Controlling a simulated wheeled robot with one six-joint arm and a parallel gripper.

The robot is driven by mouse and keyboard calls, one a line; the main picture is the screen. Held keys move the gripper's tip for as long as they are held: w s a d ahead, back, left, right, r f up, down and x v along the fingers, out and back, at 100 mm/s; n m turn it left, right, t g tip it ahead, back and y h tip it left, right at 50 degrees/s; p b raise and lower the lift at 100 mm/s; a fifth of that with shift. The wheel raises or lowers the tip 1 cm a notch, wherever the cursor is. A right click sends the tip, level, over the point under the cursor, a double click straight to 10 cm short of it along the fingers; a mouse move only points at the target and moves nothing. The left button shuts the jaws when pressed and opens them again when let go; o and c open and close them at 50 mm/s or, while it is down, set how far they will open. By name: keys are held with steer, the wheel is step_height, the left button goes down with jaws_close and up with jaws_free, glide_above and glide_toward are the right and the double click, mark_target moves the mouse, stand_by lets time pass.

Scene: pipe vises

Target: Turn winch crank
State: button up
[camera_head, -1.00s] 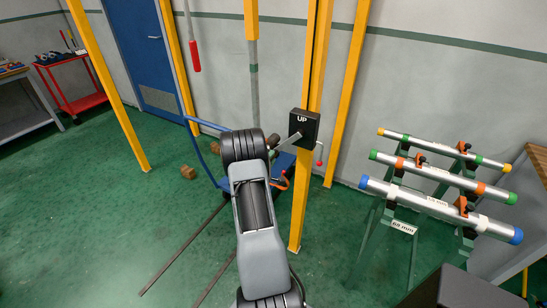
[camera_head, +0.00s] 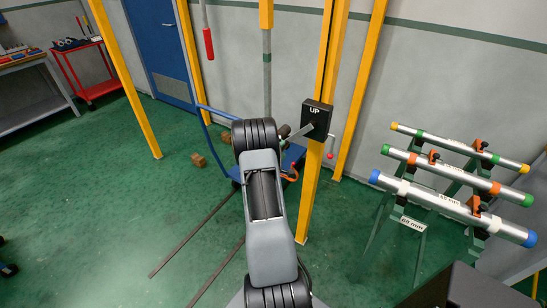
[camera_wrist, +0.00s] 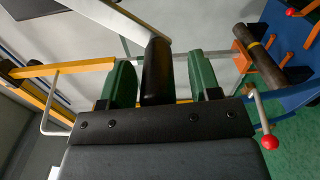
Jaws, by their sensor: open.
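The winch is a black box marked UP (camera_head: 317,118) on a yellow post. Its grey crank arm (camera_head: 296,128) reaches out to the left toward my arm's end. In the wrist view the pale crank arm (camera_wrist: 122,18) comes in from the top left and ends at a dark cylindrical handle (camera_wrist: 156,72). My gripper (camera_wrist: 162,80) is open, with one green finger on each side of the handle. Gaps show between the handle and both fingers. In the head view my own arm hides most of the gripper.
A red-balled lever (camera_wrist: 269,142) is close to the right of my gripper. A dark bar with a yellow band (camera_wrist: 262,55) lies by orange parts at upper right. A pipe rack (camera_head: 413,223) stands right in the head view. Green floor is open at left.

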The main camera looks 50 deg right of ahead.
steer(key=s+a+b, duration=0.1)
steer(key=a, duration=1.2)
steer(key=shift+a+b, duration=0.2)
steer(key=shift+b, duration=0.15)
